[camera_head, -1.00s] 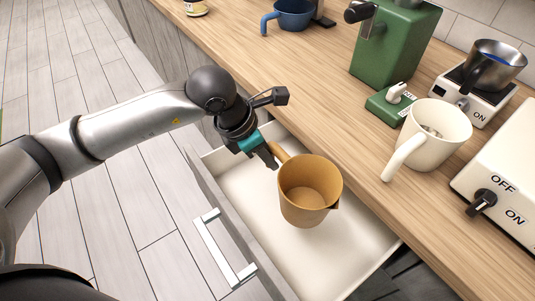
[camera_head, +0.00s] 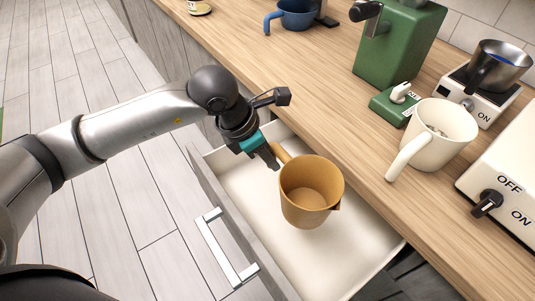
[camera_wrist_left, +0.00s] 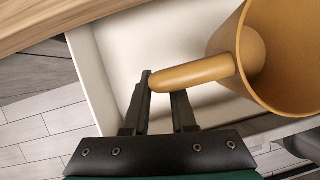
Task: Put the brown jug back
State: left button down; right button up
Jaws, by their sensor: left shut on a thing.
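The brown jug (camera_head: 310,190) is upright, over or in the open white drawer (camera_head: 345,268). Whether its base touches the drawer floor I cannot tell. My left gripper (camera_head: 272,160) is shut on the jug's handle, at the jug's upper left in the head view. In the left wrist view the gripper's fingers (camera_wrist_left: 161,98) sit on either side of the handle's end, and the jug's body (camera_wrist_left: 285,60) is at the upper right. The jug is empty inside as far as I see. My right gripper is not in view.
The wooden counter (camera_head: 350,150) runs along the drawer's right side. On it stand a white jug (camera_head: 440,135), a green machine (camera_head: 398,45), a scale with a steel jug (camera_head: 497,65), a white appliance (camera_head: 510,160) and a blue cup (camera_head: 295,14). Drawer space around the jug is clear.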

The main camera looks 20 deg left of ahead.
pick_arm(q)
jog(key=shift+f+b, duration=0.5)
jog(key=shift+f, duration=0.15)
